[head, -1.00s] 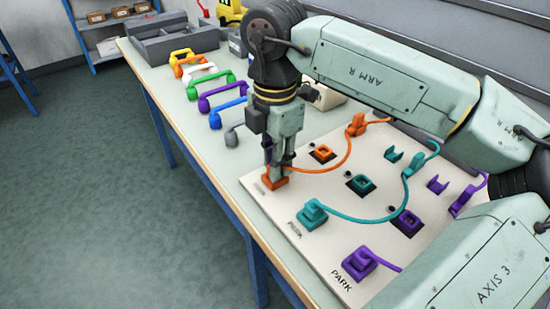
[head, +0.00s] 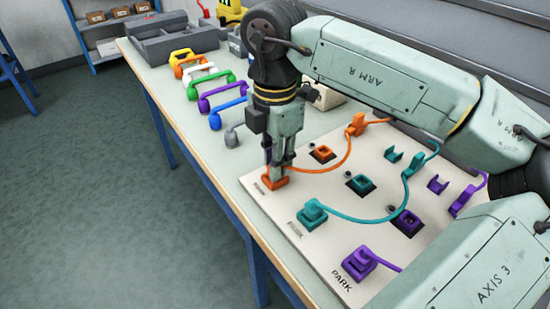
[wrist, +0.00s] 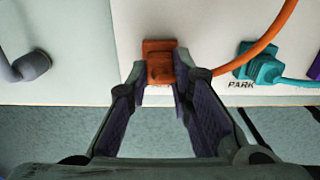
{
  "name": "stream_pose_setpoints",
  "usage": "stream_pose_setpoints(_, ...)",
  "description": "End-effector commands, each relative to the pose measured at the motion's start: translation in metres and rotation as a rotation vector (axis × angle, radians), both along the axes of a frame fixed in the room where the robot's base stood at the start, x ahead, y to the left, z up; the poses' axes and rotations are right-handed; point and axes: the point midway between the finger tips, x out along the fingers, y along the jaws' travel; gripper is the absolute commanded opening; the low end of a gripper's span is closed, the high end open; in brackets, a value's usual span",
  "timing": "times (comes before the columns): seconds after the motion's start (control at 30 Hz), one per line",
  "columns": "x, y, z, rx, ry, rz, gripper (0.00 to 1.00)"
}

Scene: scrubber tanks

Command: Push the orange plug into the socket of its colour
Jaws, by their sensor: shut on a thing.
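The orange plug (head: 275,183) sits at the left corner of the white board, on its park spot, with an orange cable running to an orange clip (head: 356,125). My gripper (head: 276,166) is above it, pointing down, with its fingers shut on the plug. In the wrist view the plug (wrist: 159,62) is between the two fingertips (wrist: 160,80). The orange socket (head: 323,152) is on a dark plate farther back on the board, apart from the plug. The plug's lower part is partly hidden by the fingers.
The board (head: 262,204) also carries a teal plug (head: 312,213), teal socket (head: 361,184), purple plug (head: 358,263) and purple socket (head: 408,221). A teal cable crosses the board's middle. Coloured handles (head: 225,80) and a grey tray (head: 170,40) lie farther along the table.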

Motion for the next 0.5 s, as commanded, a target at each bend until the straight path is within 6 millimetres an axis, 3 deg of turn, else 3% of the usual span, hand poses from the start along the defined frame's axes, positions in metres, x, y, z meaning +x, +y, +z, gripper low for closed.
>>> stream_pose_setpoints(0.5, 0.0001, -0.0001, 0.0049, 0.0, 0.0, 0.0, 0.0)
